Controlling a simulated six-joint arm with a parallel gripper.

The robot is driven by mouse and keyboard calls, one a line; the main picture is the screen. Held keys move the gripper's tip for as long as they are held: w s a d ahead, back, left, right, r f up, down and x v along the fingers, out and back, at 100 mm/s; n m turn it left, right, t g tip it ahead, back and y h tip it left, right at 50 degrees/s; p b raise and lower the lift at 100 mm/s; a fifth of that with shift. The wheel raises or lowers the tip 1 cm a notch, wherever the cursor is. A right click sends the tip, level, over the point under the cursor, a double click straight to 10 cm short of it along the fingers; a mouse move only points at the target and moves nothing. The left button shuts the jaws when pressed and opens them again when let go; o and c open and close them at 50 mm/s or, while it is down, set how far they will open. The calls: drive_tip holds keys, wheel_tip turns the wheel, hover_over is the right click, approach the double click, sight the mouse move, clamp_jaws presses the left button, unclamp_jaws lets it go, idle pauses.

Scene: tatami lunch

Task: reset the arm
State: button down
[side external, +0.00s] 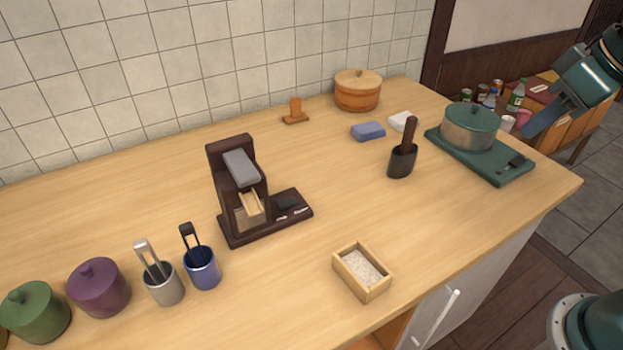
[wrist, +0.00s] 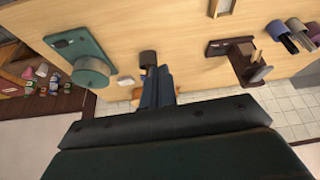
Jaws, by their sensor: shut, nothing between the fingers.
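My gripper (side external: 532,128) is at the upper right of the side view, in the air beside the green burner. Its fingers are shut with nothing between them, pointing down and left. In the wrist view the closed fingers (wrist: 158,75) rise from the dark gripper body, and their tips overlap the black holder in the picture. The gripper appears clear of the counter and touches nothing that I can see. Much of the arm is outside the side view.
A pot (side external: 470,126) sits on the green burner (side external: 510,172). A black holder (side external: 402,162), a dark wooden machine (side external: 229,185) and a small box of white grains (side external: 347,274) stand on the counter. Bottles (side external: 516,95) crowd a side table. The counter's middle is mostly clear.

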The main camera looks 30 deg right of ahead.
drive_tip(key=s+d+f+m, duration=0.1)
drive_tip(key=s+f, duration=0.1)
drive_tip(key=s, duration=0.4)
drive_tip(key=shift+s+d+f+t, duration=0.3)
drive_tip(key=shift+s+d+f, duration=0.05)
drive_tip(key=shift+s+d, duration=0.05)
